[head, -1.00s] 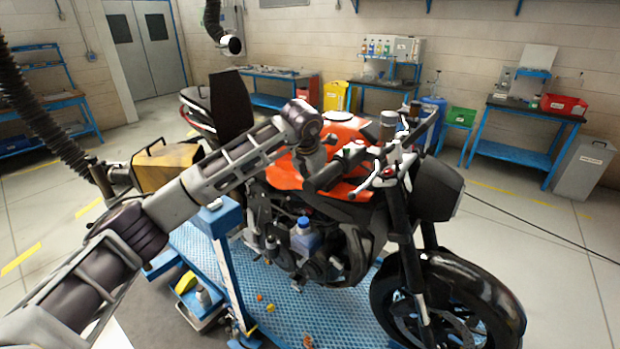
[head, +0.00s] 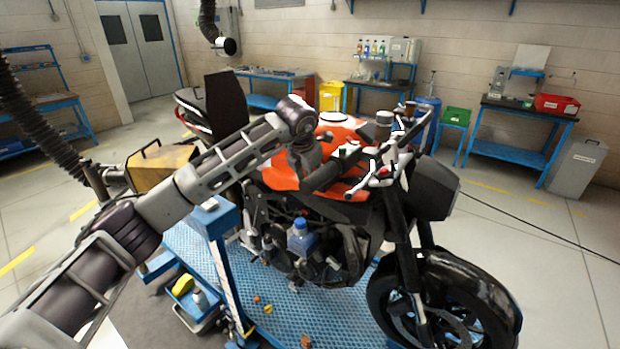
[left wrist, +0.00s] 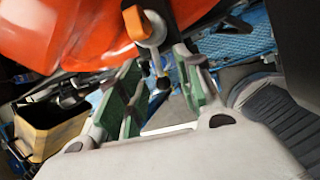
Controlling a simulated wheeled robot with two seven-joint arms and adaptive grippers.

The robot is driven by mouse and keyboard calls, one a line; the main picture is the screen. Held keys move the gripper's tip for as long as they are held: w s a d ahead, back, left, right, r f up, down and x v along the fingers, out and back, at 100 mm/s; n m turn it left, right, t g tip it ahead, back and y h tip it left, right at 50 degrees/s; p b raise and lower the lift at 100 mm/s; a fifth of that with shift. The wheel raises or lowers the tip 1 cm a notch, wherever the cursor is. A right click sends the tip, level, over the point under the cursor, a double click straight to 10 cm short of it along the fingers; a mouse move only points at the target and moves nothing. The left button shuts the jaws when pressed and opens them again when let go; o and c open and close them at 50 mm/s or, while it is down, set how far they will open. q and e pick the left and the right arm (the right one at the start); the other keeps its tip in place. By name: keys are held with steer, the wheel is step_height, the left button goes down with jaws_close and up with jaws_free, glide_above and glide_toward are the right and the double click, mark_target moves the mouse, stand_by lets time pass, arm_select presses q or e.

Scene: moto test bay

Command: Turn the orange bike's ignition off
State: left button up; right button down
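The orange bike (head: 350,131) stands upright with its handlebar toward the right. In the left wrist view its orange tank (left wrist: 65,35) fills the upper left. An orange ignition key (left wrist: 133,22) sits by a silver ring (left wrist: 153,28) at the top of that view. My left gripper (head: 343,152) is over the handlebar area, partly hidden by my wrist and the bike's controls. In the left wrist view my left gripper (left wrist: 160,66) is open, its green-padded fingers apart and empty, just short of the key. The key cannot be made out in the head view. My right gripper is not in view.
The black handlebar grip (head: 325,174) is close to my left gripper. A blue stand (head: 222,255) and a yellow case (head: 160,166) are left of the bike. A blue-capped bottle (head: 299,236) shows by the engine.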

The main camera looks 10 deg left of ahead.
arm_select(q)
steer(key=v, duration=1.1)
steer(key=shift+c, duration=0.2)
